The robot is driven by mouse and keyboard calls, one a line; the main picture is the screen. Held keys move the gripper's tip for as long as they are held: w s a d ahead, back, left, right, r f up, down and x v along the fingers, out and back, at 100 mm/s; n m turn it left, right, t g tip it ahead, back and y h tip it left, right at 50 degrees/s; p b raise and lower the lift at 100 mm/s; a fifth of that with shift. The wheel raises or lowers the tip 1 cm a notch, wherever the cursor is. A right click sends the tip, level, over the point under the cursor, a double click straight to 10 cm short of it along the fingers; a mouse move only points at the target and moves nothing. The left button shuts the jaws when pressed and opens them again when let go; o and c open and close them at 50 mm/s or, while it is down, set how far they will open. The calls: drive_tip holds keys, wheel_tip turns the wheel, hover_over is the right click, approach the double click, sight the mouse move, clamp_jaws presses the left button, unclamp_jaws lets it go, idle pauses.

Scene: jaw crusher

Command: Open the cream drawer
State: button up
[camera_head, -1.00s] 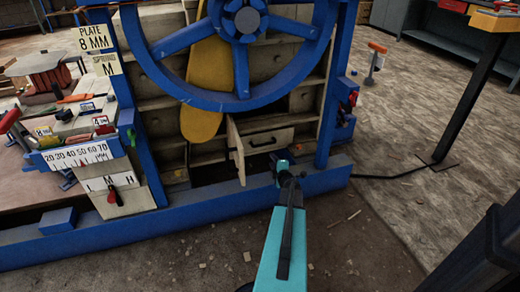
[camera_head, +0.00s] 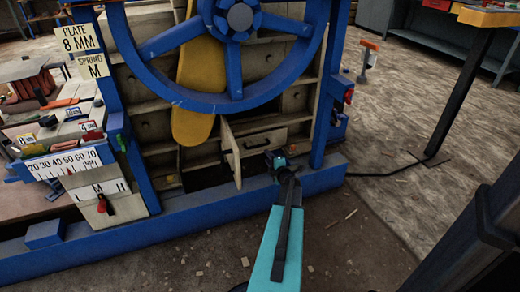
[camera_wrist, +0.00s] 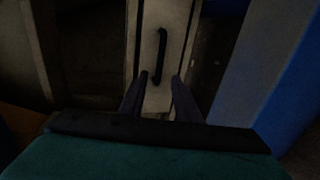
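The cream drawer (camera_head: 270,138) sits low in the cabinet behind the blue wheel, with a dark bar handle (camera_head: 256,145) on its front. Its front also shows in the wrist view (camera_wrist: 178,25), where the handle (camera_wrist: 161,55) runs up and down the picture. My gripper (camera_head: 275,160) is in front of the drawer's lower right part. In the wrist view my gripper (camera_wrist: 159,76) is open, its two dark fingers apart. The handle's lower end appears between the fingertips; I cannot tell whether they touch it. How far the drawer is out is unclear.
A narrow cream door (camera_head: 231,155) stands swung open just left of the drawer. The blue wheel (camera_head: 237,95) and yellow part (camera_head: 197,100) hang in front of the cabinet. A blue upright (camera_head: 325,100) rises on the right; a blue base beam (camera_head: 200,212) runs below.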

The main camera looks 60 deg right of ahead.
drive_tip(key=b+x, duration=0.3)
drive_tip(key=x, duration=0.9)
drive_tip(key=shift+w+d, duration=0.2)
clamp_jaws()
